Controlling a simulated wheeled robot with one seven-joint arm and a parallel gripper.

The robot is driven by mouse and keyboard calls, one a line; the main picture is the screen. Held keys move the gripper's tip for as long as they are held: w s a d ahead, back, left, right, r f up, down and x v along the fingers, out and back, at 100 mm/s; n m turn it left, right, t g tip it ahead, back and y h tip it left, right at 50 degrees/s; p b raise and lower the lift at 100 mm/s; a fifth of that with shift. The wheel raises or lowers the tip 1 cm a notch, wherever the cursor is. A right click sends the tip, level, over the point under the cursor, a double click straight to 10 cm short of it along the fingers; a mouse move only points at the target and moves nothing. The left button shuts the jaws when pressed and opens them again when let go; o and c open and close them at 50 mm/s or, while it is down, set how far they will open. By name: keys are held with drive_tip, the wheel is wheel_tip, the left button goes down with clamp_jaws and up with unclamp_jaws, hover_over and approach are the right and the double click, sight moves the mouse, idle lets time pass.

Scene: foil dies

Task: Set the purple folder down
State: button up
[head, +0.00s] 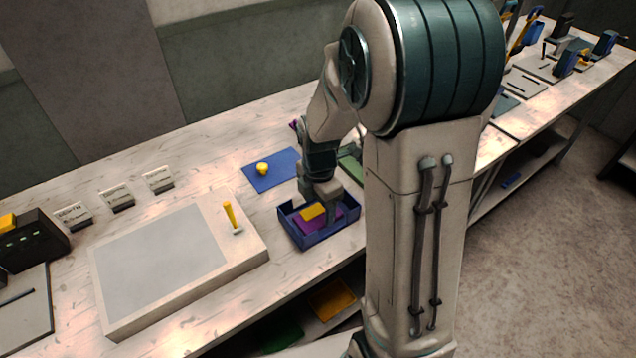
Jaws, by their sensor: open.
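A flat purple piece (338,214), which looks like the purple folder, lies in a dark blue tray (312,240) at the front edge of the bench. A small yellow block (313,211) rests on or just over the purple piece. My gripper (328,208) points down into the tray, close above these pieces. It is open. Its fingers partly cover the purple piece, and I cannot tell whether they touch it.
A blue mat (270,171) with a yellow knob (262,168) lies behind the tray. A pale slab (165,260) with a yellow-handled tool (230,215) is to the left. Small labelled cards (116,196) stand behind it. Another small purple thing (295,125) shows beside my arm.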

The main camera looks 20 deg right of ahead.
sight(319, 215)
wheel_tip(319, 215, up, 9)
drive_tip(key=s+r+m+t, duration=0.1)
drive_tip(key=s+r+m, duration=0.1)
drive_tip(key=s+m, duration=0.5)
drive_tip(key=s+r+m+t, duration=0.2)
drive_tip(key=s+m, duration=0.5)
drive_tip(key=m, duration=0.7)
drive_tip(key=shift+s+a+r+m, duration=0.15)
drive_tip(key=shift+s+r+m, duration=0.15)
drive_tip(key=shift+r, duration=0.15)
